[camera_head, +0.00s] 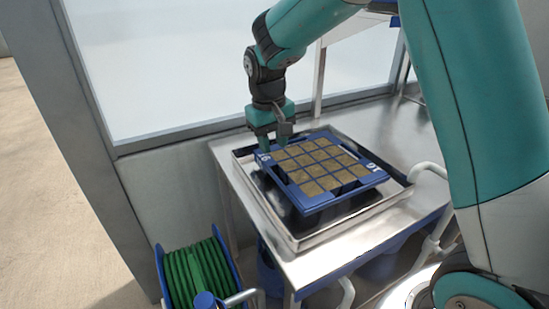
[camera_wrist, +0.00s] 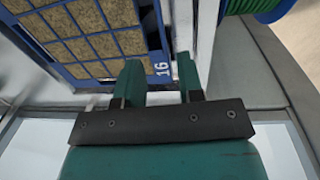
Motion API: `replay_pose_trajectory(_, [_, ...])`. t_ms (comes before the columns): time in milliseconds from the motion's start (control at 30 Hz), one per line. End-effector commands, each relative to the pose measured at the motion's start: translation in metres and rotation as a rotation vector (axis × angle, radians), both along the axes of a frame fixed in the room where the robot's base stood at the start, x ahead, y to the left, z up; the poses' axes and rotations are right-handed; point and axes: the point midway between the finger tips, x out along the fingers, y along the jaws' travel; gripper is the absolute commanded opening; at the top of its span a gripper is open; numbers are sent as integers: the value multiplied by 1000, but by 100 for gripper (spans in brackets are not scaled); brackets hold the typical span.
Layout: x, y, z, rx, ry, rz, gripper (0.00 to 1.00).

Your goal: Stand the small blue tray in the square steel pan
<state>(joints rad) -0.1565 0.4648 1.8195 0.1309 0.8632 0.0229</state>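The small blue tray (camera_head: 309,198), with several brown-filled square cells and the number 16 on its rim, is over the square steel pan (camera_head: 295,243) in the head view. It looks slightly tilted; I cannot tell whether it touches the pan floor. My gripper (camera_head: 273,140) is at the tray's far left corner, pointing down. In the wrist view the tray (camera_wrist: 153,42) shows at upper left, and my gripper's two fingers (camera_wrist: 160,75) lie either side of its numbered rim.
The pan stands on a steel bench (camera_head: 385,131) beside a window (camera_head: 190,60). A green hose reel (camera_head: 195,272) is below at the left front. White pipes (camera_head: 428,168) run at the bench's right. The bench behind the pan is clear.

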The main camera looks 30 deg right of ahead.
Motion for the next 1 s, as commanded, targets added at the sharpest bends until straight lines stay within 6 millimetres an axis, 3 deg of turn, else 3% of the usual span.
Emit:
replay_pose_trajectory(67, [-3,2,8,5,-4,8,35])
replay_pose_trajectory(167, [-21,13,22,37,-14,59,35])
replay_pose_trajectory(267, [-63,33,43,108,-31,162,35])
replay_pose_trajectory(400, [-145,66,65,237,-56,340,35])
replay_pose_trajectory(500, [-201,83,71,321,-69,449,35])
replay_pose_trajectory(600, [-243,93,73,387,-76,527,35])
replay_pose_trajectory(733, [-271,100,73,430,-79,578,35])
replay_pose_trajectory(1000, [-275,101,72,438,-78,585,35])
